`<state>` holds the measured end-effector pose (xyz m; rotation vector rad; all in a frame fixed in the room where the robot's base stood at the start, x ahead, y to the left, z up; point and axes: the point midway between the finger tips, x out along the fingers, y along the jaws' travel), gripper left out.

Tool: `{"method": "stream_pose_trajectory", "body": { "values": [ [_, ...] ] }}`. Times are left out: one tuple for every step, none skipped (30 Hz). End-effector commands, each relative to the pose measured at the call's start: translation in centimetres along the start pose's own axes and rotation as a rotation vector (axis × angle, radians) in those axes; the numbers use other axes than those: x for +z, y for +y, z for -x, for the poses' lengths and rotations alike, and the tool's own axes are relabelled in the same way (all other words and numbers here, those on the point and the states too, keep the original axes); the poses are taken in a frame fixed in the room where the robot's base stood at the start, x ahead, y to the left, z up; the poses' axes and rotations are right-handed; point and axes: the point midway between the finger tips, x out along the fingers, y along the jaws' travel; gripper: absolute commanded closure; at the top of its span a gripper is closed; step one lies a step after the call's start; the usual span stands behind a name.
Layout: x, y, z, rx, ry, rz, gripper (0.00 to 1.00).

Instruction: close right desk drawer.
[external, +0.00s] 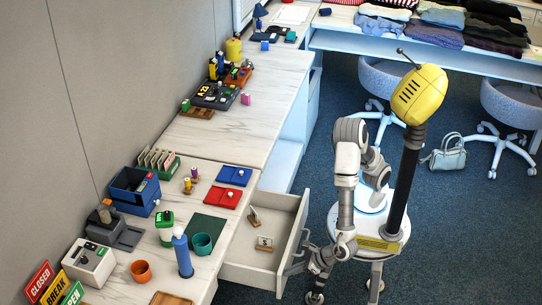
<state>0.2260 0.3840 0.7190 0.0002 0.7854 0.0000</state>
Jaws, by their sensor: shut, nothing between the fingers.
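A white desk drawer (241,269) stands pulled out from the desk in the external view, on the side facing my body. It holds a small wooden stand and a white card-like item with dark marks. My gripper (293,268) is low beside the drawer's front, near its handle. It is shut and empty. I cannot tell whether the fingers touch the drawer front or the handle.
The marble-topped desk (237,129) carries a blue bottle (182,256), teal cup (202,243), orange pot (141,271) and trays. Wheeled chairs (511,103) and a handbag (448,153) stand behind me. Blue carpet (460,240) to the right is clear.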

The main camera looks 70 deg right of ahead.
Motion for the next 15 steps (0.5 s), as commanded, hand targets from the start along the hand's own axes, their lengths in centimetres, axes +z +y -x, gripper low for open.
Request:
{"method": "stream_pose_trajectory", "body": {
  "values": [
    [1.2, -0.1, -1.1, -0.005, -0.002, -0.006, 1.0],
    [1.8, -0.1, -1.7, -0.005, -0.002, -0.007, 1.0],
    [2.6, -0.2, -2.5, -0.005, -0.002, -0.006, 1.0],
    [3.1, -0.2, -3.1, -0.005, -0.002, -0.006, 1.0],
    [3.8, -0.1, -3.7, -0.005, -0.002, -0.006, 1.0],
    [4.5, -0.1, -4.5, -0.005, -0.003, -0.006, 1.0],
    [5.1, -0.2, -5.1, -0.005, -0.002, -0.006, 1.0],
    [5.7, -0.1, -5.7, -0.005, -0.001, -0.005, 1.0],
    [6.5, -0.1, -6.4, -0.005, -0.002, -0.006, 1.0],
    [7.0, -0.1, -7.0, -0.004, -0.001, -0.005, 1.0],
    [7.5, -0.1, -7.5, -0.004, -0.001, -0.004, 1.0],
    [8.2, -0.1, -8.1, -0.004, -0.002, -0.005, 1.0],
    [8.7, -0.1, -8.6, -0.003, -0.002, -0.004, 1.0],
    [9.1, -0.1, -9.1, -0.003, -0.002, -0.003, 1.0],
    [9.7, -0.1, -9.7, -0.003, -0.001, -0.004, 1.0]
  ]
}}
